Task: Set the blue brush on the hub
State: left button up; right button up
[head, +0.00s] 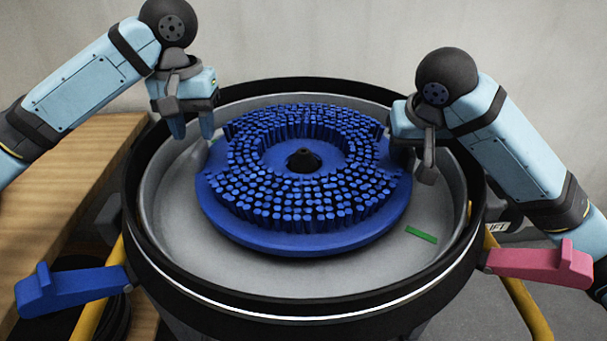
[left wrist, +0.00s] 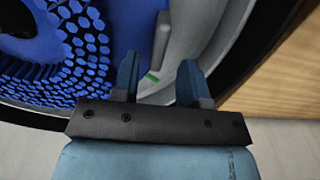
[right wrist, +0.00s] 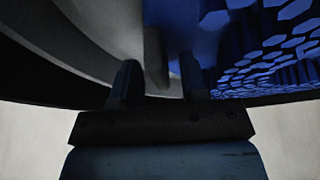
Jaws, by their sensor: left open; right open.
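The blue brush (head: 305,240) is a round disc with rings of short bristles facing up. It lies roughly level inside the grey tank (head: 165,200). A dark cone, seemingly the hub (head: 303,159), shows in the brush's centre hole; how the brush bears on it below is hidden. My left gripper (head: 192,132) is open at the brush's far left edge, fingers pointing down; the left wrist view shows its fingers (left wrist: 158,72) apart beside the bristles. My right gripper (head: 412,160) is open at the brush's right edge, and its fingers are apart in the dark right wrist view (right wrist: 160,72).
The tank has a thick black rim (head: 300,306). A blue lever (head: 72,290) sticks out at left front, a pink lever (head: 540,264) at right front. A green mark (head: 421,235) lies on the tank floor. A wooden bench (head: 60,190) stands left.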

pick_arm(q)
notch_tip(320, 180, up, 8)
pick_arm(e)
jog(key=v, duration=1.2)
jog(key=shift+r, duration=0.1)
